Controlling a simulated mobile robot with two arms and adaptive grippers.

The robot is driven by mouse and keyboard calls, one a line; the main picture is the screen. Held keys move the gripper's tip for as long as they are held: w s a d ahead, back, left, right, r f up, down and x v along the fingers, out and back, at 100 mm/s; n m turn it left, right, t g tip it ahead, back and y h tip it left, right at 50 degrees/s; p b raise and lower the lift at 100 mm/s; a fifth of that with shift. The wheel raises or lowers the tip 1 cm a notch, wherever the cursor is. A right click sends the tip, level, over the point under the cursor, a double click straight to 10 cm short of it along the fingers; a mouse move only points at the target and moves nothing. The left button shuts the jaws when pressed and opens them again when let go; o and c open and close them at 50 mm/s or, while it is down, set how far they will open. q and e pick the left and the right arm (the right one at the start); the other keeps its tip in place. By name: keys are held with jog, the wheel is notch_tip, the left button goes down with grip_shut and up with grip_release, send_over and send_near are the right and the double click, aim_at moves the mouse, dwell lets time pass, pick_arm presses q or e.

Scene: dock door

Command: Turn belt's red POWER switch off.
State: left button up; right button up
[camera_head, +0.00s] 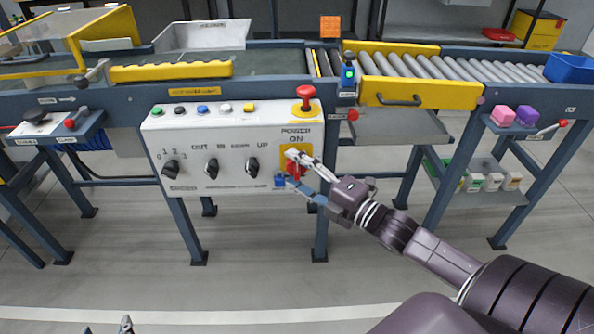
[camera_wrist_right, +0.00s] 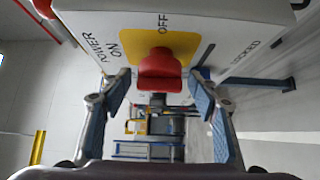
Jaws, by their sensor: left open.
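The white control panel (camera_head: 230,150) hangs on the front of the belt conveyor. Its red POWER switch (camera_head: 294,170) is at the lower right on a yellow plate, under the word ON, partly hidden by my right gripper (camera_head: 286,168). In the right wrist view the red switch (camera_wrist_right: 158,72) sits between the open fingers of my right gripper (camera_wrist_right: 160,78), with a visible gap on each side.
A red mushroom button (camera_head: 305,94) stands above the switch on the same panel. Black selector knobs (camera_head: 212,168) and a row of small coloured buttons (camera_head: 202,109) are to its left. A blue padlock-like piece (camera_head: 280,182) is beside the lower finger. The floor in front is clear.

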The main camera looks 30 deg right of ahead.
jog(key=c, duration=1.1)
